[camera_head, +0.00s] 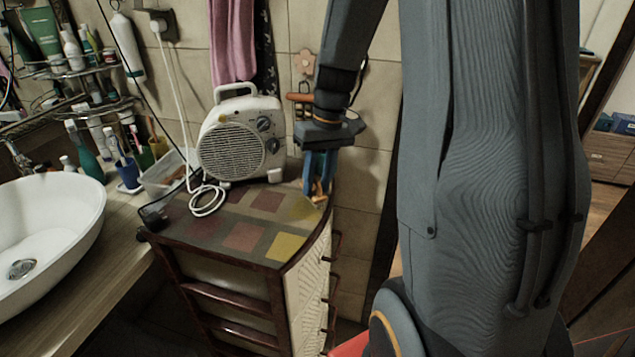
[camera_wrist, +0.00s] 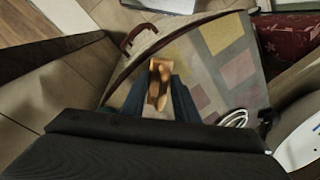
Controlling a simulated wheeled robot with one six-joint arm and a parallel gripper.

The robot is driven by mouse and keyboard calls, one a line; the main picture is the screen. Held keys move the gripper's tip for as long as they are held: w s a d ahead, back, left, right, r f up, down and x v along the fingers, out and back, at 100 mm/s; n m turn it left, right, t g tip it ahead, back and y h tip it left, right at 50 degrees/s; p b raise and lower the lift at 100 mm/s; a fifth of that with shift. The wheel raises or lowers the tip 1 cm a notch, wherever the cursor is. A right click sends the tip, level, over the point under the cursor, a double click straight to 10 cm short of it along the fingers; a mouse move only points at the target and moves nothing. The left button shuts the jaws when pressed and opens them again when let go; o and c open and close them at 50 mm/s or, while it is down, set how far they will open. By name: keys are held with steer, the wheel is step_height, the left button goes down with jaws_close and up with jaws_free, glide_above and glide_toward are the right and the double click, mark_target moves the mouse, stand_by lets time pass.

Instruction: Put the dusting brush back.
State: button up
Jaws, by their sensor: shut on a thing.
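My gripper (camera_head: 318,184) points down over the right back corner of a small cabinet top (camera_head: 222,222). Its blue fingers are shut on a small tan-orange wooden thing, apparently the dusting brush (camera_head: 318,196). In the wrist view the brush (camera_wrist: 155,88) sits between the two fingertips (camera_wrist: 159,98), over the cabinet top near its curved dark edge. I cannot tell whether it touches the surface. The fingers hide part of it, and its bristles cannot be made out.
A white fan heater (camera_head: 240,137) stands on the cabinet left of my gripper, its white cord coiled in front. A clear tray (camera_head: 166,172) and cups lie farther left, beside the white basin (camera_head: 50,225). An orange-brown piece (camera_head: 299,98) shows by the wall behind my wrist.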

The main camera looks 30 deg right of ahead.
steer(key=shift+f, duration=0.45)
steer(key=o, duration=1)
steer(key=shift+f, duration=0.1)
steer(key=r+b, duration=0.1)
steer(key=r, duration=0.3)
steer(key=d+r+b, duration=0.1)
steer(key=r, duration=0.3)
steer(key=d+r+b, duration=0.1)
steer(key=r, duration=0.3)
